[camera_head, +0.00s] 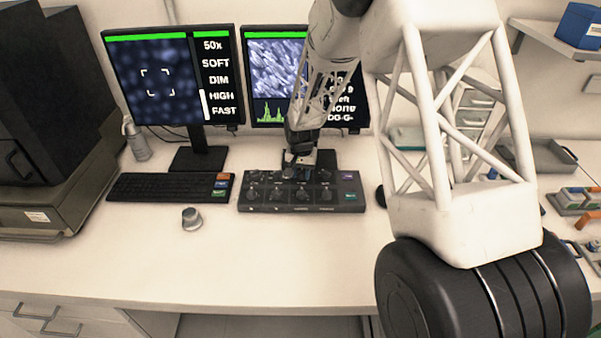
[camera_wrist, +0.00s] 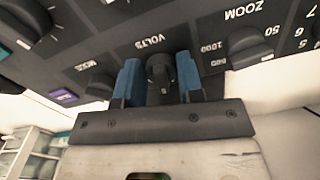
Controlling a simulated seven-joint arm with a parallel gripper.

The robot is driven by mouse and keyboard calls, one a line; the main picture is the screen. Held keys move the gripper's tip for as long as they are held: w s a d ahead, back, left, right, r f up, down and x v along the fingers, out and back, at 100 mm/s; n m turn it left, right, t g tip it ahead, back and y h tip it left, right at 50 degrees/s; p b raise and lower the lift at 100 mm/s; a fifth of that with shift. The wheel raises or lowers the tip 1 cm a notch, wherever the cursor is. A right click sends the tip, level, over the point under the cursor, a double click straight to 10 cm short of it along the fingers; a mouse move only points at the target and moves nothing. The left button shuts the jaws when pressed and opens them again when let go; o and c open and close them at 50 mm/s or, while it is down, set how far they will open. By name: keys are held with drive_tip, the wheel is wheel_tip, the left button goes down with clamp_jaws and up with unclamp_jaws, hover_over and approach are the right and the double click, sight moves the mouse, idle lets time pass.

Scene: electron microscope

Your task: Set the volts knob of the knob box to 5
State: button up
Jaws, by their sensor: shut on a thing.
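The knob box (camera_head: 262,206) is a dark panel with several knobs on the desk in front of the monitors. In the wrist view its face (camera_wrist: 205,22) fills the upper part, upside down. The volts knob (camera_wrist: 160,68) is black and round, beside the "VOLTS" label. My gripper (camera_wrist: 160,80) has blue fingers on either side of this knob and is shut on it. In the head view my gripper (camera_head: 292,160) is over the back row of the box. The knob's pointer and scale are too small or hidden to read.
The zoom knob (camera_wrist: 250,45) and mode knob (camera_wrist: 98,86) sit on either side of the volts knob. A keyboard (camera_head: 160,187) lies left of the box, and a loose grey knob-like piece (camera_head: 191,218) stands in front. Two monitors (camera_head: 175,80) stand behind. The front desk is clear.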

drive_tip(key=n, duration=0.5)
drive_tip(key=shift+d+n, duration=0.25)
drive_tip(key=shift+n, duration=0.05)
drive_tip(key=n, duration=0.5)
drive_tip(key=shift+w+d+n, duration=0.15)
drive_tip(key=shift+d+n, duration=0.05)
drive_tip(key=shift+n, duration=0.1)
drive_tip(key=o, duration=0.9)
drive_tip(key=shift+c, duration=0.2)
drive_tip(key=shift+r, duration=0.2)
wheel_tip(320, 180, up, 7)
drive_tip(key=shift+f, duration=0.1)
drive_tip(key=shift+r, duration=0.35)
